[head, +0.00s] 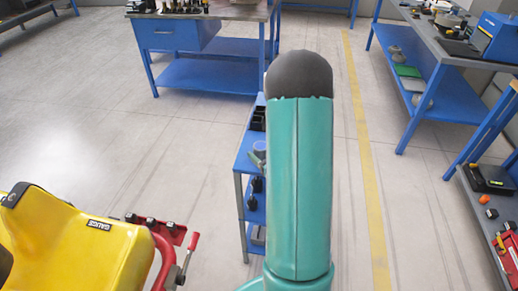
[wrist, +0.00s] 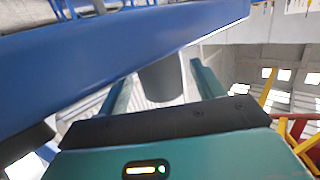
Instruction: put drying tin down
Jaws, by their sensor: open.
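A plain grey cylinder, which looks like the drying tin (wrist: 162,82), shows in the wrist view between the two teal fingers of my gripper (wrist: 161,72). The fingers are apart, with a visible gap on each side of the cylinder. Its upper part in the picture is cut off by a blue shelf or beam (wrist: 110,62). I cannot tell what it rests on. In the head view my raised teal arm hides my gripper and part of a blue shelf cart (head: 243,163).
A blue workbench (head: 175,62) is behind; blue tables (head: 425,75) line the right. Open floor (head: 150,140) lies left of the cart.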

